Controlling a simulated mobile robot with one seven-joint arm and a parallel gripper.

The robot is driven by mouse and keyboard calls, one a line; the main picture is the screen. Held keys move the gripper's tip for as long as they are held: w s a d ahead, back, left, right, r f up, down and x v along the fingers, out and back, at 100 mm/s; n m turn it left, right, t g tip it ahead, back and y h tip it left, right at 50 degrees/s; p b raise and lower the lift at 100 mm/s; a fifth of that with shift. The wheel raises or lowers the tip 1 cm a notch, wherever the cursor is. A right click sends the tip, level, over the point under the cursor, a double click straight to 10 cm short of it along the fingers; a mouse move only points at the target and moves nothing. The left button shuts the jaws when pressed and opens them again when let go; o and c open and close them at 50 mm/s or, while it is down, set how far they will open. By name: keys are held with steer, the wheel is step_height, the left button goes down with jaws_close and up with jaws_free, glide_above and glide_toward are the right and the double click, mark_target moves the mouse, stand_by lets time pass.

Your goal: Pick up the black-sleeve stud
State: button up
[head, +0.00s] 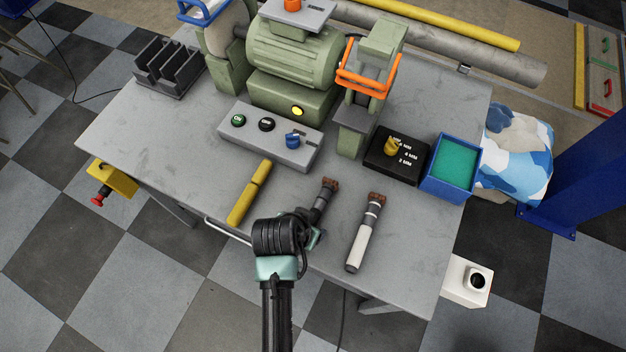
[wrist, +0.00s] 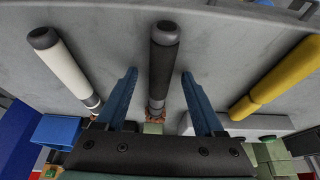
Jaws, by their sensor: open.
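The black-sleeve stud (wrist: 163,66) lies on the grey table, between my gripper's fingers in the wrist view. In the head view its brown tip and grey shank (head: 325,195) show, and my arm hides the sleeve. My gripper (wrist: 160,90) is open, with one blue finger on each side of the stud and a gap to both. I cannot tell how far the fingers are above the table. In the head view my wrist covers the fingertips.
A white-sleeve stud (head: 362,238) lies to the right and a yellow cylinder (head: 249,192) to the left. A grey control box (head: 260,143), a green grinder (head: 290,62), a black knob box (head: 397,158) and a blue tray (head: 433,180) stand behind. The table's front edge is close.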

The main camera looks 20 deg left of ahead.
steer(key=shift+f, duration=0.1)
jaws_close()
stand_by(0.4)
